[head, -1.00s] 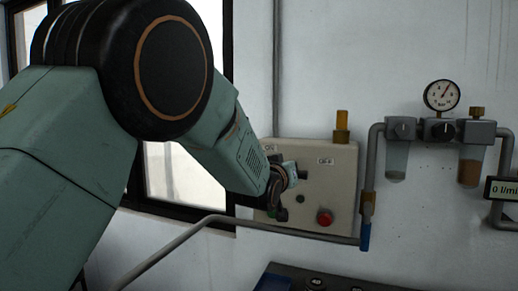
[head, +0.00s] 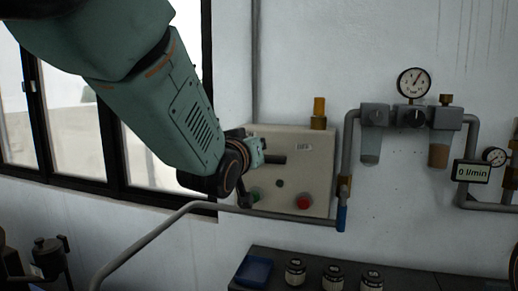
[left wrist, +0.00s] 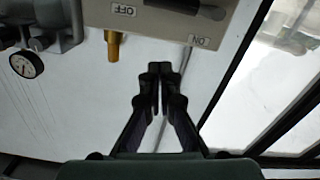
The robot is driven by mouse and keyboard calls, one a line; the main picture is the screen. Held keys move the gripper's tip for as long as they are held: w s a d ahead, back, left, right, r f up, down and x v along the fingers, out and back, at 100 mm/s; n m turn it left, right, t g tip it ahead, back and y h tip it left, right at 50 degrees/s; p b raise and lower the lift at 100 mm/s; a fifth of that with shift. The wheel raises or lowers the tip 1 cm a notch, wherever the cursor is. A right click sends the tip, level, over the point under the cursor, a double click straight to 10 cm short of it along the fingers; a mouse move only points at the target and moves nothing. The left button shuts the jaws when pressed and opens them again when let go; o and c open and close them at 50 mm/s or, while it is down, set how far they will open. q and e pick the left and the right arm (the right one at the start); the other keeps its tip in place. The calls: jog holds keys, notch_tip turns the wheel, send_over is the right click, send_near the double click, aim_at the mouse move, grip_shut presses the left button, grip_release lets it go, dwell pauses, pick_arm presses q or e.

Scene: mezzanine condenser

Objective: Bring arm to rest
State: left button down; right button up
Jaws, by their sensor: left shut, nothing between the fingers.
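My left arm comes in from the upper left in the head view. My right gripper is not in view.
A grey pipe (head: 270,214) runs in front of the box's lower part. A brass fitting (head: 319,112) stands on top. Filter bowls (head: 438,155), a gauge (head: 413,83) and a flow display (head: 471,171) are to the right. Below is a dark bench (head: 410,281) with several jars. Windows (head: 75,130) are left.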

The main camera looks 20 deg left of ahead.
pick_arm(q)
jog(key=s+a+f+m+g+b, duration=0.1)
jog(key=s+f+g, duration=0.3)
jog(key=f, duration=0.8)
jog(key=s+a+f+g+b, duration=0.15)
jog(key=s+f, duration=0.35)
jog(key=f, duration=0.8)
jog(key=s+a+f+m+g+b, duration=0.1)
jog(key=s+a+f+g+b, duration=0.3)
jog(key=f, duration=0.8)
jog(key=s+f+g+b, duration=0.1)
jog(key=s+f+g, duration=0.3)
jog(key=s+f, duration=0.9)
jog(key=s+d+f+g+b, duration=0.1)
jog(key=s+f+g, duration=0.3)
jog(key=s+f, duration=0.9)
jog(key=s+b, duration=0.1)
jog(key=s, duration=0.6)
jog(key=shift+f, duration=0.15)
